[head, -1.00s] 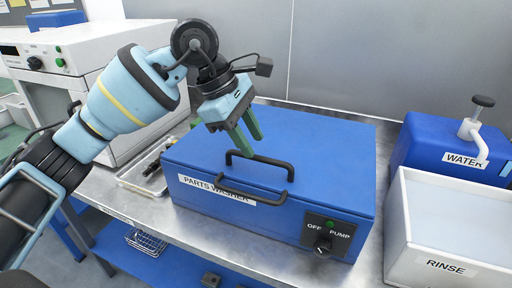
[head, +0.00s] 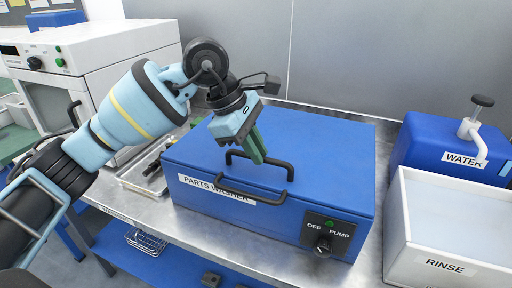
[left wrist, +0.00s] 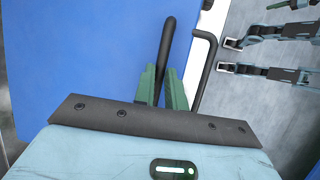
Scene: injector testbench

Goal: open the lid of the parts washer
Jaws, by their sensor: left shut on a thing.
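The parts washer (head: 240,216) is a blue box on the metal bench, with a white name label and a pump switch on its front. Its blue lid (head: 325,150) lies flat and closed. A black bar handle (head: 284,168) stands on the lid near the front edge. My left gripper (head: 259,158) reaches down from above, its green fingers shut on this handle. In the left wrist view the handle (left wrist: 165,38) runs between the green fingers (left wrist: 163,86). A second black handle (head: 240,192) sits at the front, by the label. My right gripper is not seen.
To the right stand a white rinse tub (head: 440,240) and a blue water container (head: 425,140) with a pump tap. A white machine (head: 100,70) and a small tray (head: 145,178) of parts are at the left. A grey wall is behind the washer.

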